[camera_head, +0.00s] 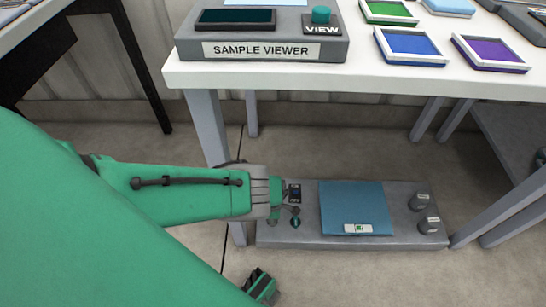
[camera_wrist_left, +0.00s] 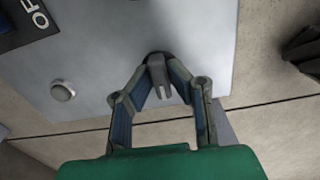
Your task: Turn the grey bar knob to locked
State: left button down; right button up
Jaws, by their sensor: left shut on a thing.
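The grey bar knob (camera_wrist_left: 158,80) stands on the light grey panel in the left wrist view. A slotted end of it points toward my gripper. My left gripper (camera_wrist_left: 160,82) has its two fingers closed around the knob from both sides. In the head view my left arm reaches in from the left, and its gripper (camera_head: 293,217) is at the left end of the low grey panel (camera_head: 290,237). The knob is mostly hidden there. I see no lock marking. What looks like my right gripper (camera_head: 262,287) is low in the head view, in front of the panel; its fingers are unclear.
A round metal button (camera_wrist_left: 62,90) and a dark label reading "OF" (camera_wrist_left: 30,22) are near the knob. A white table (camera_head: 290,75) with a sample viewer (camera_head: 262,50) stands above.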

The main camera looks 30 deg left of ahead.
pick_arm(q)
jog(key=shift+s+a+f, duration=0.15)
jog(key=shift+s+a, duration=0.15)
jog(key=shift+s, duration=0.1)
jog(key=c, duration=1.5)
grip_release()
jog(key=shift+c, duration=0.2)
jog(key=shift+w, duration=0.1)
jog(key=shift+w+d, duration=0.1)
jog(key=shift+w, duration=0.05)
jog(key=shift+w+r, duration=0.2)
jog(key=shift+r, duration=0.5)
jog(key=shift+s+r, duration=0.2)
jog(key=shift+r, duration=2.8)
